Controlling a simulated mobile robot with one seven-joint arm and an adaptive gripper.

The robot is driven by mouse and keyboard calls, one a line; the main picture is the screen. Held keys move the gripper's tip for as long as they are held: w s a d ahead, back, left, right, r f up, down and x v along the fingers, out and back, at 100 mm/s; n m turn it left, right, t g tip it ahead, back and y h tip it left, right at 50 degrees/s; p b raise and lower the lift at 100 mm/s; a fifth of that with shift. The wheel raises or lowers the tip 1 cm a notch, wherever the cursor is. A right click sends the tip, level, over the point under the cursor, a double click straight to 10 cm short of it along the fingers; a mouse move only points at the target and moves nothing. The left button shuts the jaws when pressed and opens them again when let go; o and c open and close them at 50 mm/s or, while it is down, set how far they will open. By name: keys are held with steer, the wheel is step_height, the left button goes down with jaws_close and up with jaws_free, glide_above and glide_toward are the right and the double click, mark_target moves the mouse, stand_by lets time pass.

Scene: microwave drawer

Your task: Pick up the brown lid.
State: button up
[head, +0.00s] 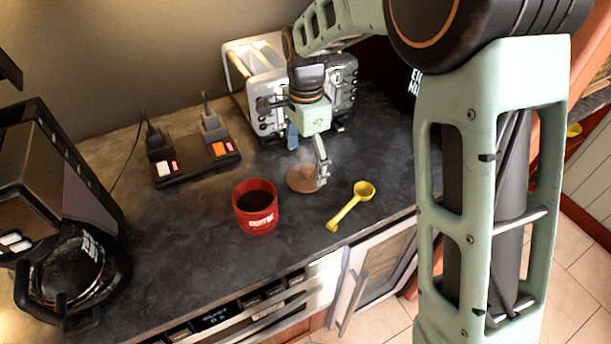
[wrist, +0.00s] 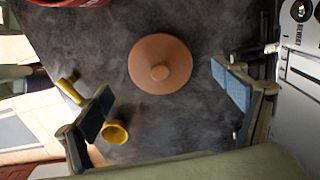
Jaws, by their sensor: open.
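The brown lid (head: 301,179) is a round disc with a small knob, lying flat on the dark counter. In the wrist view the lid (wrist: 160,63) sits near the upper middle, knob facing the camera. My gripper (head: 307,152) is above the counter at the lid, with one finger covering part of the lid in the head view. In the wrist view my gripper (wrist: 164,98) is spread wide with blue pads on both sides, and nothing is between the pads. The lid lies beyond the fingertips and shows clear of them.
A red mug (head: 256,207) stands left of the lid. A yellow scoop (head: 351,206) lies to its right, near the counter's front edge. A toaster (head: 258,75) stands close behind my gripper. A power strip (head: 196,159) and a coffee maker (head: 70,265) are further left.

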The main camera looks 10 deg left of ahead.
mark_target(306, 169)
step_height(306, 169, down, 4)
steer(key=shift+r, duration=0.2)
